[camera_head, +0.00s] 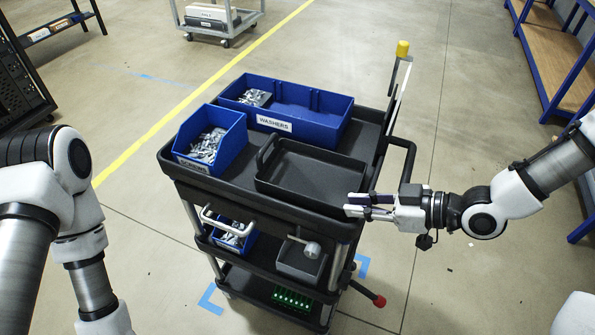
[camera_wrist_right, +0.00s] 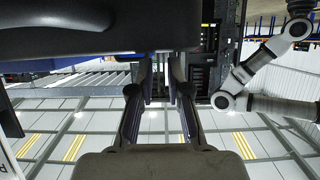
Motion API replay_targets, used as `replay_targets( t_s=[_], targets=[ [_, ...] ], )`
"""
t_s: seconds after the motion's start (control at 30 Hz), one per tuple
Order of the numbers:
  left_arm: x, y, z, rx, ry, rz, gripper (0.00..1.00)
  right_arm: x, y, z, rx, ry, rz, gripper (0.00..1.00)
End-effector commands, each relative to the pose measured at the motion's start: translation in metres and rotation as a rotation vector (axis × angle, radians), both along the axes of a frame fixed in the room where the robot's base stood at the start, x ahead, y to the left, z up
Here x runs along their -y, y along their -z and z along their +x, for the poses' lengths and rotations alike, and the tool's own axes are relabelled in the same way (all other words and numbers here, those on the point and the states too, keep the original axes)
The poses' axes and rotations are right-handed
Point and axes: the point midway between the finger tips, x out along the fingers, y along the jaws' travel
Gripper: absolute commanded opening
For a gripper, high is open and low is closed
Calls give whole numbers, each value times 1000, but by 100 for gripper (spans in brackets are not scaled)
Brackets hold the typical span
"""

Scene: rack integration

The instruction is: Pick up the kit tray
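The kit tray appears to be the shallow black tray (camera_head: 310,178) with a raised handle at its left end. It lies on the cart's top shelf, in front of the washers bin. My right gripper (camera_head: 350,205) is just off the tray's right front corner, pointing left. Its two fingers are apart with nothing between them, and the wrist view (camera_wrist_right: 163,82) shows the gap too. Whether a finger touches the tray or cart edge cannot be told. My left arm shows at the left, but its gripper is out of the picture.
The black cart (camera_head: 250,186) also bears a blue washers bin (camera_head: 318,105) and a blue bin of screws (camera_head: 213,140). A yellow-topped post (camera_head: 402,49) and black push handle (camera_head: 408,150) rise at its right. Lower shelves hold small bins.

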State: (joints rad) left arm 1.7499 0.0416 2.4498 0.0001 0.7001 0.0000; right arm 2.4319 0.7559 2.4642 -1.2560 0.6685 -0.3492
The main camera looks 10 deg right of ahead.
Motion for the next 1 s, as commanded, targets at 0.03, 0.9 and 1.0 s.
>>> replay_targets(
  t_s=[0.03, 0.9, 1.0],
  targets=[
    [0, 3, 0, 0, 1, 0, 40, -3, 4, 2, -2, -3, -6, 17],
    [0, 8, 0, 0, 2, 0, 40, -58, 29, 38, -1, 2, 1, 17],
    [0, 8, 0, 0, 2, 0, 40, -58, 29, 38, -1, 2, 1, 2]
  ],
)
